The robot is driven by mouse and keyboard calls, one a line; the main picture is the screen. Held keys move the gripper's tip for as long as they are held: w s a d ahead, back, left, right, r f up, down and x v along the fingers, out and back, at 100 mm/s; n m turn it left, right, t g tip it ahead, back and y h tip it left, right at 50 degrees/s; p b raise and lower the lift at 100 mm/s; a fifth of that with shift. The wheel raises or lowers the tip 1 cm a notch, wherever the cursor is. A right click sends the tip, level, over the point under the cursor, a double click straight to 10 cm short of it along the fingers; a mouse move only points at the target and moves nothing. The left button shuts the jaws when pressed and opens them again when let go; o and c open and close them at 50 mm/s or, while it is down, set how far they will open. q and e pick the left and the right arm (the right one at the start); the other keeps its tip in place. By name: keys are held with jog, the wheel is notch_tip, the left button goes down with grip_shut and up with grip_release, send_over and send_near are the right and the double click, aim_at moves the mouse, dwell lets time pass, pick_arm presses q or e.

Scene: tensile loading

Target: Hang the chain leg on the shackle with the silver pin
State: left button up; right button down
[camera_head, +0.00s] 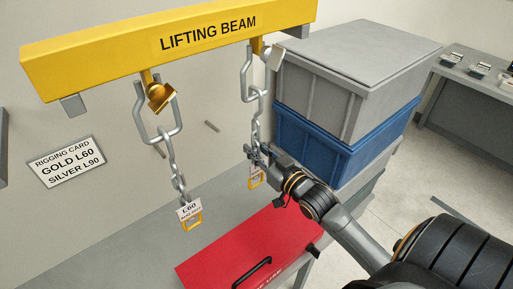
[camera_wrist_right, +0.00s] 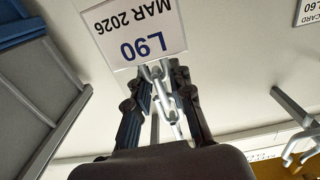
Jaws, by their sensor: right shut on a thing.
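The yellow lifting beam (camera_head: 110,51) carries two shackles. The right one has a silver pin (camera_head: 275,56). A chain leg (camera_head: 256,110) stretches down from beside it, its long top link (camera_head: 247,75) close to the shackle; I cannot tell whether the link is on it. My right gripper (camera_head: 256,151) is shut on the lower part of this chain leg, above its yellow end. In the right wrist view the fingers (camera_wrist_right: 162,100) close around the links, beside an L90 tag (camera_wrist_right: 135,35). The gold shackle (camera_head: 159,97) bears another chain leg (camera_head: 172,157) with an L60 tag (camera_head: 188,209).
Stacked grey (camera_head: 350,65) and blue (camera_head: 335,140) crates stand close right of the right chain. A red case (camera_head: 245,250) lies on the bench below. A rigging card (camera_head: 67,163) on the wall reads gold L60, silver L90.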

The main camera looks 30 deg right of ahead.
jog(key=shift+r, duration=0.1)
dwell(0.3)
jog(key=c, duration=1.1)
grip_release()
jog(key=shift+s+f, duration=0.1)
jog(key=shift+f, duration=0.25)
jog(key=s, duration=1.2)
jog(key=shift+d+r, duration=0.3)
jog(key=shift+d, duration=0.1)
